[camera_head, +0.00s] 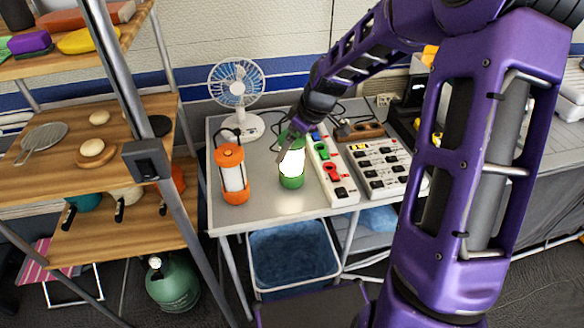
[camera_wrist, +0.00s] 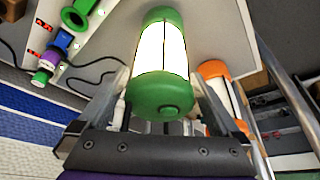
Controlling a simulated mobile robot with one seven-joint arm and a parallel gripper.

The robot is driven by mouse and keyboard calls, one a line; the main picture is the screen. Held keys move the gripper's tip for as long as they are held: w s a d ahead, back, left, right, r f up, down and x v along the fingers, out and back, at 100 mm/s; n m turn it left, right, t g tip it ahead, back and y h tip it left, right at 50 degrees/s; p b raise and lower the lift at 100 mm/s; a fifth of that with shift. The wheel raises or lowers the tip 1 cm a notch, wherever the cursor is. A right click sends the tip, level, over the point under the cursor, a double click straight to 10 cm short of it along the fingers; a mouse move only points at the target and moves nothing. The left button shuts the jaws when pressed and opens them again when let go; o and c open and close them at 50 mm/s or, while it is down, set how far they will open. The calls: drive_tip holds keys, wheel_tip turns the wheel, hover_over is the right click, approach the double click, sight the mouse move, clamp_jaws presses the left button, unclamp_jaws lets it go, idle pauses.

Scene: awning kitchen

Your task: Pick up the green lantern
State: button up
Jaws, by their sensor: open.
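The green lantern (camera_head: 291,167) stands upright on the small grey table, with a lit white middle between its green top and base. In the wrist view the green lantern (camera_wrist: 161,60) fills the centre, its green top close to the camera. My gripper (camera_head: 287,143) is at the lantern's top in the head view. In the wrist view my gripper (camera_wrist: 163,105) is open, with one finger on each side of the lantern. I cannot tell whether the fingers touch it. The gripper partly hides the lantern's top in the head view.
An orange lantern (camera_head: 232,173) stands to the left, close by; it also shows in the wrist view (camera_wrist: 213,70). A fan (camera_head: 238,90) stands behind. White power strips (camera_head: 377,167) lie to the right. A wooden shelf (camera_head: 125,235) is at the left, a blue-lined bin (camera_head: 291,256) below.

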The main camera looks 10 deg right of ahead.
clamp_jaws()
idle(0.3)
drive_tip(key=shift+r, duration=0.15)
